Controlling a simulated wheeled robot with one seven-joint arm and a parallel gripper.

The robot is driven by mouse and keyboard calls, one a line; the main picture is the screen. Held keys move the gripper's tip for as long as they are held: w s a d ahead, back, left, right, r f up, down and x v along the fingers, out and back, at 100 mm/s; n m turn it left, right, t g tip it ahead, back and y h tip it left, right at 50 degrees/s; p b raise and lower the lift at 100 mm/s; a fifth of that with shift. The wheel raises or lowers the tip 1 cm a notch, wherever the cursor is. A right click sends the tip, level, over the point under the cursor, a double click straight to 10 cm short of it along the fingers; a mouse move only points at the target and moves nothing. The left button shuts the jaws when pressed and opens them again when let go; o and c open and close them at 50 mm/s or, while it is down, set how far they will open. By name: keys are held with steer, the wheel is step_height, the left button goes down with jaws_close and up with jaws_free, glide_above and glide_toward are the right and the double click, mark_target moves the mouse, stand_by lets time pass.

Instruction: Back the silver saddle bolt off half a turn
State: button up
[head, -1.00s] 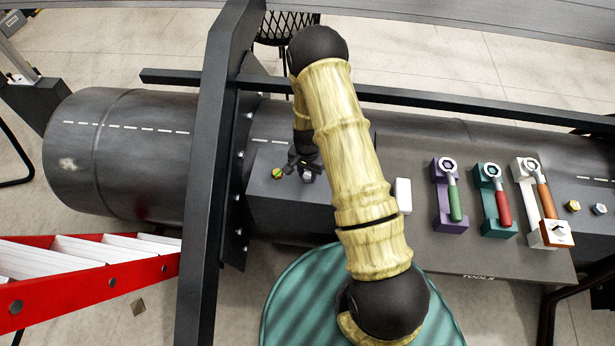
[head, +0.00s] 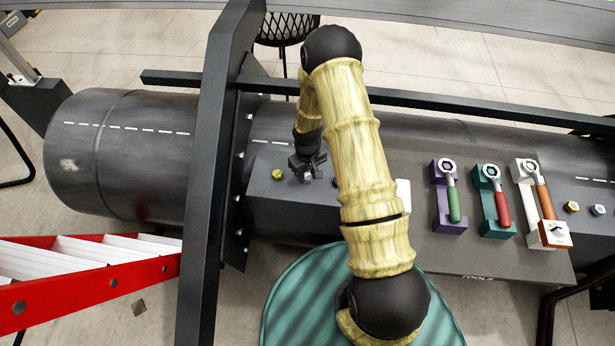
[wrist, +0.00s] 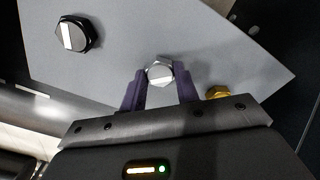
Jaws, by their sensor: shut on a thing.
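The silver saddle bolt (wrist: 160,72) shows in the wrist view as a hex head with a pale stripe on its face. It stands on the flat grey top of the saddle block (wrist: 190,45). My gripper (wrist: 161,82) is shut on it, with one purple finger on each side of the head. In the head view my gripper (head: 308,174) is low over the saddle block (head: 285,208), and the bolt is hidden under it.
A dark bolt with a white stripe (wrist: 74,34) and a gold bolt (wrist: 218,92) stand near the fingers. Right of my arm, purple (head: 447,205), teal (head: 494,208) and white (head: 530,190) holders carry ratchet wrenches. A black upright frame (head: 215,150) stands close on the left.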

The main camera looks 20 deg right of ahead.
mark_target(308, 176)
steer(key=shift+w+n, duration=0.1)
steer(key=shift+n, duration=0.2)
steer(key=n+p, duration=0.1)
steer(key=n, duration=0.4)
steer(key=shift+r, duration=0.15)
steer(key=o, duration=0.8)
steer(key=shift+r+p, duration=2.15)
steer(key=shift+r, duration=0.75)
step_height(308, 176, up, 17)
steer(key=shift+r+b, duration=0.2)
steer(key=shift+b, duration=0.15)
